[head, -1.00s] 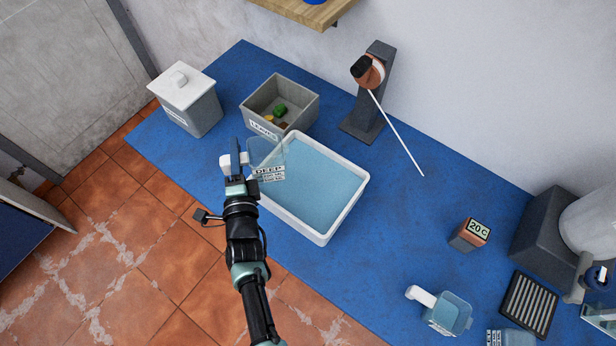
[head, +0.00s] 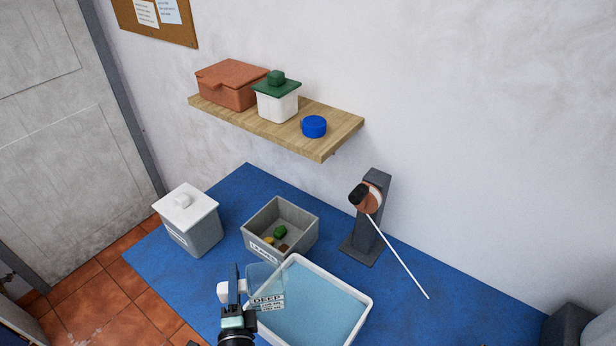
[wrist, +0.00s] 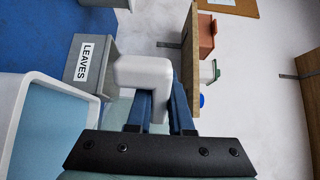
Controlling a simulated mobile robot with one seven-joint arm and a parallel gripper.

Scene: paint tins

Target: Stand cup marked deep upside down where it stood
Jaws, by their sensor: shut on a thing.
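The clear cup marked DEEP (head: 268,284) is held up over the left rim of the white tray (head: 366,304) in the head view. Its label reads the right way up, so the cup looks upright. My gripper (head: 233,284) is shut on its white handle (head: 223,291). In the wrist view the handle (wrist: 145,72) shows between the blue fingers (wrist: 160,108); the cup's body is mostly hidden there. I cannot tell whether the cup holds liquid.
A grey bin marked LEAVES (head: 262,250) stands just behind the cup. A lidded white-and-grey bin (head: 190,225) is at the left. A dark stand (head: 372,220) with a white rod is at the right. A wooden shelf (head: 335,140) hangs above. Blue table (head: 450,285) is bare at right.

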